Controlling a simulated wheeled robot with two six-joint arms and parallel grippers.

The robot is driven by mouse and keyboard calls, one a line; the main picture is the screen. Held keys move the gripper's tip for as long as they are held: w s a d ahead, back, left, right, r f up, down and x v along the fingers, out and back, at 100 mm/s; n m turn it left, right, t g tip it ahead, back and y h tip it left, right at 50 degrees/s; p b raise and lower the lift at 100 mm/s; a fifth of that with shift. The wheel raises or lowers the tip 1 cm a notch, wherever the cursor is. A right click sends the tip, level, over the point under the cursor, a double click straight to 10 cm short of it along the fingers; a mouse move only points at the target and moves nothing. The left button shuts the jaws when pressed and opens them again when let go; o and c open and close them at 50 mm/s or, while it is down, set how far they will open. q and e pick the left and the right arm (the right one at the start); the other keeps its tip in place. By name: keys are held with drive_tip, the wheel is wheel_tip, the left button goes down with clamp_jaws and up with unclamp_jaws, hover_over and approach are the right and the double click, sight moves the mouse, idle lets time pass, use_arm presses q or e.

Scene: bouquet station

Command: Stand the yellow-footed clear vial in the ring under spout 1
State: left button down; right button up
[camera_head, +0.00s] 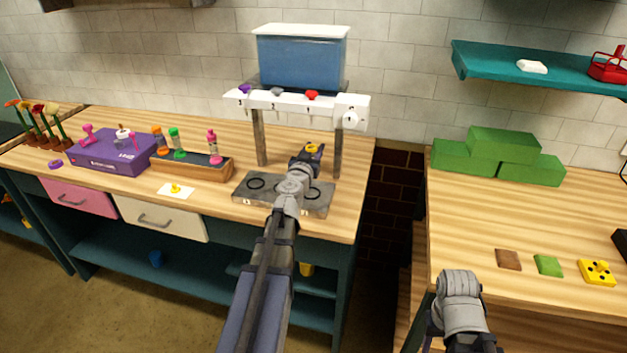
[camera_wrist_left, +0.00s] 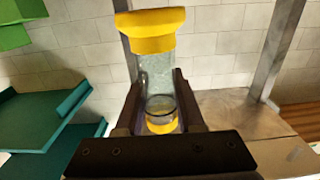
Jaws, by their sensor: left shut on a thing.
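My left gripper (camera_head: 310,157) reaches in front of the dispenser and is shut on the clear vial. In the left wrist view the vial (camera_wrist_left: 156,75) stands between the two fingers, with a wide yellow end (camera_wrist_left: 151,30) at the picture's top and a yellow band (camera_wrist_left: 161,125) near the palm. In the head view only a small yellow part (camera_head: 313,148) of it shows. Spout 1 (camera_head: 311,96) has a red top. The ring (camera_head: 313,193) on the right of the grey base is beside my arm, below the gripper.
The dispenser's posts (camera_head: 338,152) flank the gripper; its white bar (camera_head: 285,104) is above. A wooden rack (camera_head: 219,171) with several coloured vials and a purple box (camera_head: 110,154) stand left. Green blocks (camera_head: 502,146) sit on the right table. A gap separates the tables.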

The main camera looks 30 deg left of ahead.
use_arm(q)
wheel_tip(320, 180, down, 3)
drive_tip(key=shift+f+b, duration=0.2)
drive_tip(key=shift+b, duration=0.9)
use_arm(e)
wheel_tip(320, 180, down, 3)
drive_tip(key=shift+f, duration=0.2)
use_arm(q)
wheel_tip(320, 180, down, 4)
drive_tip(key=b, duration=0.3)
drive_tip(key=shift+r+b, duration=0.15)
drive_tip(key=shift+b, duration=0.2)
use_arm(e)
wheel_tip(320, 180, down, 4)
drive_tip(key=shift+r, duration=0.15)
use_arm(q)
drive_tip(key=c, duration=0.5)
unclamp_jaws()
